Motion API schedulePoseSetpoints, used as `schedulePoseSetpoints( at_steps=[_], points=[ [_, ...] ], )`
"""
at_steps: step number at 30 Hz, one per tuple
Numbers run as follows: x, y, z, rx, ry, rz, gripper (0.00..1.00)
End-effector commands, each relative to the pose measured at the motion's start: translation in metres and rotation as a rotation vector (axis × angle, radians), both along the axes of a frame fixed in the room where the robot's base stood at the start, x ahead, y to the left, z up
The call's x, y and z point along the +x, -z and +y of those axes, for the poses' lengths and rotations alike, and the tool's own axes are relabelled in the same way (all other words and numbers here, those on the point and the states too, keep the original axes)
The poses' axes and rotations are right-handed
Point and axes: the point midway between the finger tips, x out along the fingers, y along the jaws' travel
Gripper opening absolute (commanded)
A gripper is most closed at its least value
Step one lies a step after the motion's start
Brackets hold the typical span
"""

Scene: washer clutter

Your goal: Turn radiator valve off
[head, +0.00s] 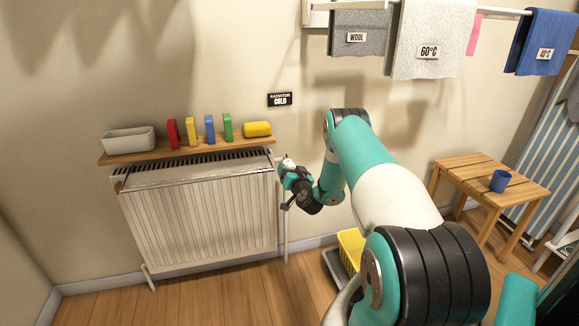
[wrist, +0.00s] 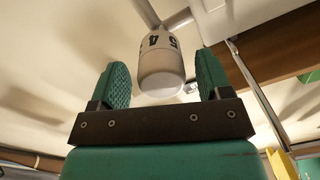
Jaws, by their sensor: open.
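The white radiator (head: 200,215) stands against the wall on the left in the head view. Its valve (head: 287,162) is a small white knob at the radiator's upper right corner, partly hidden by my gripper. In the wrist view the valve (wrist: 161,72) is a white cylinder with dark numbers, between the two green fingers of my gripper (wrist: 165,85). The fingers are open, with a gap visible on each side of the knob. In the head view my gripper (head: 285,175) is at the valve. A black sign (head: 280,99) above reads "RADIATOR COLD".
A wooden shelf (head: 150,154) above the radiator holds a white tray (head: 129,141), several coloured blocks and a yellow rounded item (head: 257,129). A wooden table (head: 480,180) with a blue cup (head: 501,181) is at right.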

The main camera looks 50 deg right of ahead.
Motion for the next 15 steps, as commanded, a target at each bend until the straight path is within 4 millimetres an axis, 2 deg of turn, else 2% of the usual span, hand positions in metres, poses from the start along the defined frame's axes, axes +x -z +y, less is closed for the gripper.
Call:
schedulePoseSetpoints(
  at_steps=[6, 15],
  points=[
    [0.016, 0.0, -0.008, 0.0, -0.003, 0.0, 0.71],
    [0.021, 0.0, -0.012, 0.001, 0.003, 0.0, 0.71]
  ],
)
